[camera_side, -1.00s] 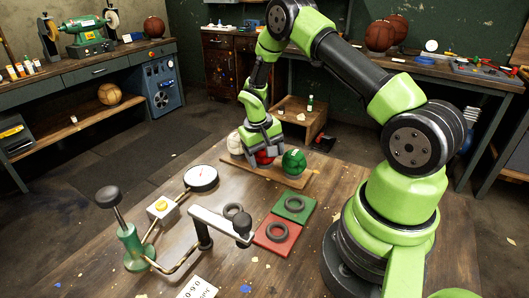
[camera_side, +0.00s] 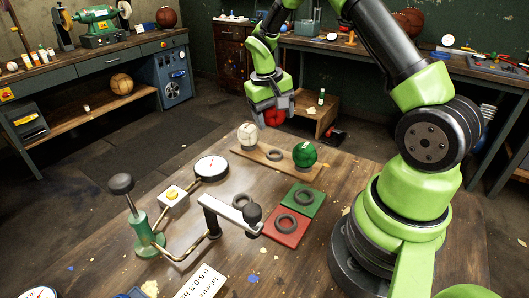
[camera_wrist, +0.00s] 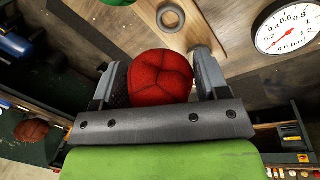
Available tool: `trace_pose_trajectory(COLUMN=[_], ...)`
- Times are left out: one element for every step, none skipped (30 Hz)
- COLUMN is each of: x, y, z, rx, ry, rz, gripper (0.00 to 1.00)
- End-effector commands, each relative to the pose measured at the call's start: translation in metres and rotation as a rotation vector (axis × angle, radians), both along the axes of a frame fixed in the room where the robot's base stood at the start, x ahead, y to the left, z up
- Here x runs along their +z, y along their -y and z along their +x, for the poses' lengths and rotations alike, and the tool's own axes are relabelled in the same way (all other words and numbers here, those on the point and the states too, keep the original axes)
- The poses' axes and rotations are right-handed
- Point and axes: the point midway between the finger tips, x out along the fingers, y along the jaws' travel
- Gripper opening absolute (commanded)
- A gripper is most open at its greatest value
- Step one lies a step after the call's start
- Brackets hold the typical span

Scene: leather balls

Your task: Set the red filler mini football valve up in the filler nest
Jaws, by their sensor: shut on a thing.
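My gripper (camera_side: 270,108) is shut on the red mini football (camera_side: 273,117) and holds it in the air above the far end of the table. In the wrist view the red ball (camera_wrist: 160,77) sits between both fingers (camera_wrist: 158,85); I cannot make out its valve. Below it is a wooden board (camera_side: 255,155) with a white ball (camera_side: 248,134), an empty dark ring (camera_side: 275,155) and a green ball (camera_side: 304,154). A green hand pump (camera_side: 146,240) connects by pipe to a pressure gauge (camera_side: 211,168). A bare dark ring (camera_side: 241,200), apparently the filler nest, lies behind the grey swing arm (camera_side: 230,212).
A green pad (camera_side: 318,205) and a red pad (camera_side: 274,239) each carry an empty ring, right of the swing arm. A white box with a yellow button (camera_side: 173,195) stands between pump and gauge. The swing arm's dark knob (camera_side: 252,214) stands above the table.

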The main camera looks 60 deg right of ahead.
Motion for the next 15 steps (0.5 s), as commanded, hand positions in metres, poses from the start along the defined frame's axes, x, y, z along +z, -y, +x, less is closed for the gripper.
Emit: trace_pose_trajectory(x=[0.003,0.004,0.004,0.004,0.004,0.003,0.003,0.002,0.002,0.001,0.001,0.001,0.001,0.0,0.0], y=[-0.014,-0.024,-0.038,-0.05,-0.063,-0.079,-0.09,-0.101,-0.114,-0.123,-0.131,-0.14,-0.146,-0.151,-0.156], z=[0.002,0.003,0.004,0.003,0.003,0.002,0.0,-0.002,-0.005,-0.007,-0.01,-0.013,-0.015,-0.017,-0.019], rx=[0.033,0.054,0.086,0.112,0.139,0.174,0.199,0.224,0.255,0.276,0.294,0.317,0.33,0.343,0.356], ry=[0.0,-0.002,-0.001,-0.002,-0.003,-0.003,-0.002,-0.002,-0.001,-0.002,-0.001,-0.001,-0.001,-0.002,0.0], rz=[0.0,0.0,-0.001,-0.001,-0.001,0.0,-0.001,-0.001,0.0,0.0,0.0,0.0,0.001,0.001,0.001], gripper=[0.41,0.41,0.41,0.41,0.41,0.41,0.41,0.41,0.41,0.41,0.41,0.41,0.41,0.41,0.41])
